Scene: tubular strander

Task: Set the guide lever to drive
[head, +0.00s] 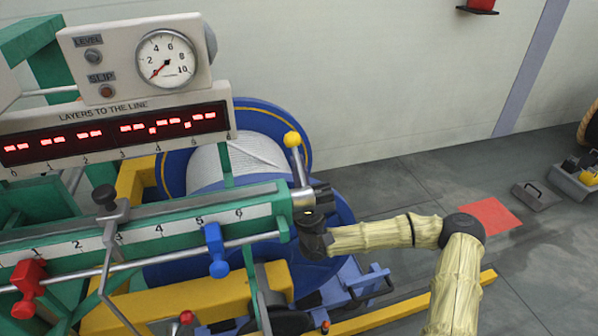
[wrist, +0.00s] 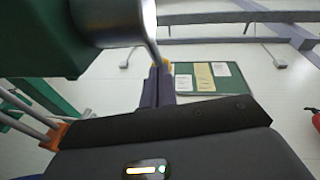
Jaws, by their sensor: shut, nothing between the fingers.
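The guide lever is a grey rod with a yellow ball knob (head: 292,139), standing nearly upright and leaning slightly left in the head view. Its foot joins a silver hub (head: 303,198) at the right end of the green beam. My gripper (head: 322,191) is beside that hub, on its right, below the knob. Its fingers (wrist: 157,85) are together and empty in the wrist view. There the silver hub (wrist: 112,22) and rod are close at the upper left, with a bit of yellow behind the fingertips. Whether the fingers touch the rod I cannot tell.
The green scaled beam (head: 150,232) carries a blue clamp (head: 216,250) and a red clamp (head: 29,288). A panel with a dial (head: 166,58) and red display stands above. A blue reel (head: 298,150) is behind the lever.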

